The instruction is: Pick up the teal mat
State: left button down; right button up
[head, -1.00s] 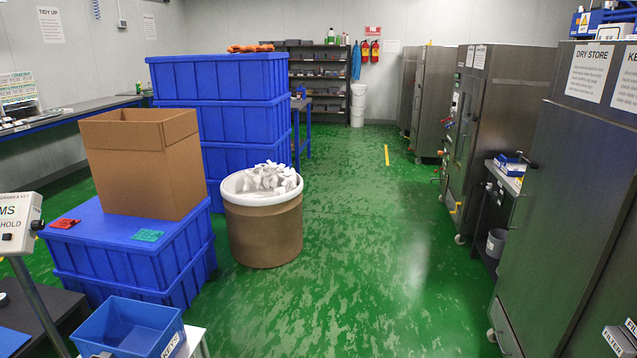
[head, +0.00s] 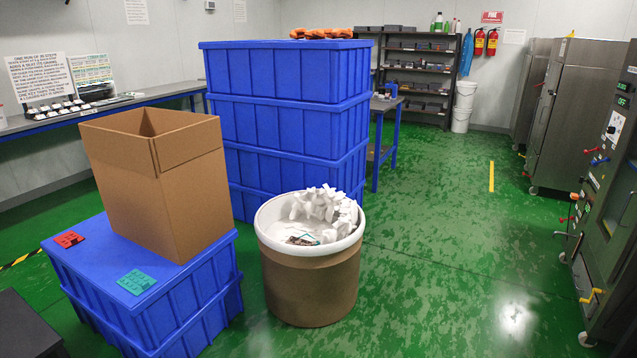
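The teal mat (head: 137,282) lies flat on the lid of a blue crate stack (head: 195,268), near the lid's front corner. It is a small, roughly square piece with a cut or raised pattern. A red mat (head: 69,239) lies on the same lid, further left. An open cardboard box (head: 175,200) stands on the lid just behind the teal mat. Neither of my grippers shows in the head view.
A brown drum (head: 312,285) with a white rim, holding white pieces and a small dark item, stands right of the crates. A taller blue crate stack (head: 285,80) is behind. Green floor (head: 440,270) is clear to the right.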

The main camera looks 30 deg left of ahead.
aim_at(137, 281)
jog(key=i+u, duration=0.3)
jog(key=i, duration=0.25)
jog(key=i+l+u, duration=0.35)
jog(key=i, duration=0.25)
jog(key=j, duration=0.1)
